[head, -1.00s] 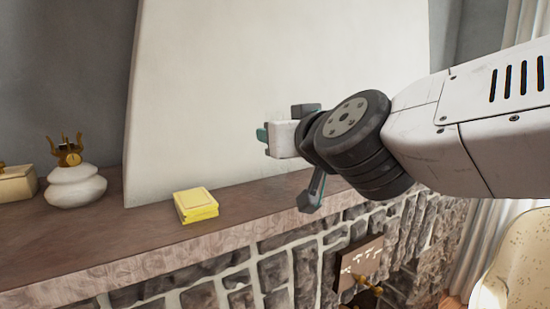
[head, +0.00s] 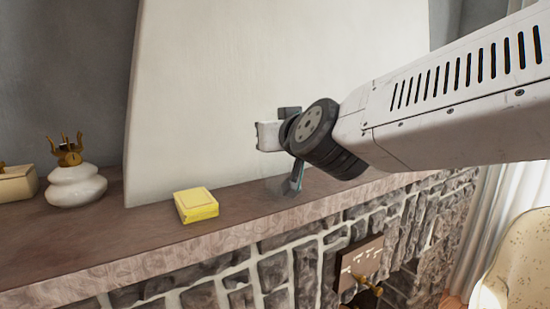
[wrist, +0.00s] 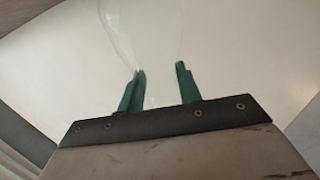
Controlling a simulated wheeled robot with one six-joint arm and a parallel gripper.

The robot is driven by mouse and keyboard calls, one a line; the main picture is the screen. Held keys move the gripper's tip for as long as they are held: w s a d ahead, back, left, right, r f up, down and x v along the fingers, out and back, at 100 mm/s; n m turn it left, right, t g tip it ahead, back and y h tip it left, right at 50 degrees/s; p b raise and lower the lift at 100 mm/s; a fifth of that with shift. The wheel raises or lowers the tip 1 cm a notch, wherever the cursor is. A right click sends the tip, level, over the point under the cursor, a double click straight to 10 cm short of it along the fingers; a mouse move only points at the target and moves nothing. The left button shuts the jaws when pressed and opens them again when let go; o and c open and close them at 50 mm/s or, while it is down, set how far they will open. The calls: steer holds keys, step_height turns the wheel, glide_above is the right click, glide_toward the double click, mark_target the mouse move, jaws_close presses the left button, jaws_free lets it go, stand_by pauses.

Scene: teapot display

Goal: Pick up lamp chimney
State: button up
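The lamp chimney (wrist: 152,45) seems to be the clear glass shape in the wrist view, known only by its thin, faint outline. It lies ahead of and between the two green fingertips. My gripper (wrist: 160,69) has its fingers apart, one near each edge of the glass; I cannot tell whether they touch it. In the head view my gripper (head: 293,145) hangs over the mantel in front of the white wall, partly hidden by my wrist. A faint glassy patch (head: 276,187) shows beside its lower finger.
On the mantel (head: 130,250), a yellow box (head: 196,205) sits left of my gripper. A white pot with a gold top (head: 76,186) and a beige box (head: 15,184) stand farther left. The mantel's front edge drops to stonework (head: 230,295); a patterned chair (head: 515,270) is lower right.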

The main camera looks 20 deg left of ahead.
jaws_close()
steer(key=shift+r, duration=0.1)
